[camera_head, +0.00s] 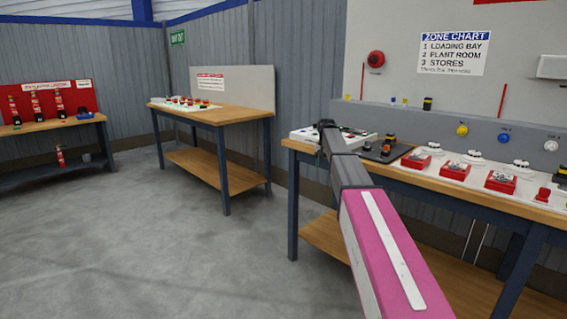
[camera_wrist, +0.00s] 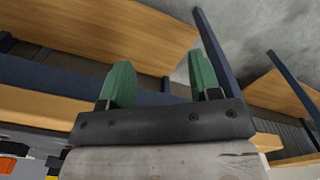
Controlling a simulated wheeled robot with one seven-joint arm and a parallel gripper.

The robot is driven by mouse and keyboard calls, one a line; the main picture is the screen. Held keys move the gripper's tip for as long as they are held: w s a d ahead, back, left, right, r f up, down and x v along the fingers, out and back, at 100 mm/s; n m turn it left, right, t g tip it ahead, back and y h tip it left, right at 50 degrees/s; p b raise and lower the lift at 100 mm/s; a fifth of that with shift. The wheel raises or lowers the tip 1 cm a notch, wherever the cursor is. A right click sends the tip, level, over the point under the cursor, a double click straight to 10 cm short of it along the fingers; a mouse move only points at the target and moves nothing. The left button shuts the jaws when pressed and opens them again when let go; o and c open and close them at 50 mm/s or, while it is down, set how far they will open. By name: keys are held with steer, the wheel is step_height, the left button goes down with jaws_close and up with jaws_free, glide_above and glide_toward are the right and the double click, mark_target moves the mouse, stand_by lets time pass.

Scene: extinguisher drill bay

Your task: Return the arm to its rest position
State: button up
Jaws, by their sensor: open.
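My gripper (camera_wrist: 161,72) shows in the wrist view with its two green fingers spread apart and nothing between them. Behind the fingers, the wrist view shows wooden bench boards, dark frame members and grey floor. In the head view my arm, pink nearest the camera and dark grey beyond, reaches forward from the lower right to the left end of the right-hand workbench (camera_head: 297,145). The fingers are mostly hidden in the head view, so contact with the bench cannot be told.
The right-hand bench carries a dark plate (camera_head: 385,153), red call-point boxes (camera_head: 455,170) and white detectors. A second bench (camera_head: 235,114) stands at the middle back. Extinguishers (camera_head: 36,104) stand on a bench at far left. The floor (camera_head: 150,235) at left is clear.

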steer(key=s+f, duration=0.9)
steer(key=s, duration=0.4)
steer(key=s+f+n, duration=0.1)
steer(key=s+f, duration=0.9)
steer(key=s, duration=0.4)
steer(key=s+f+n, duration=0.1)
steer(key=s+f, duration=0.9)
steer(key=s, duration=0.4)
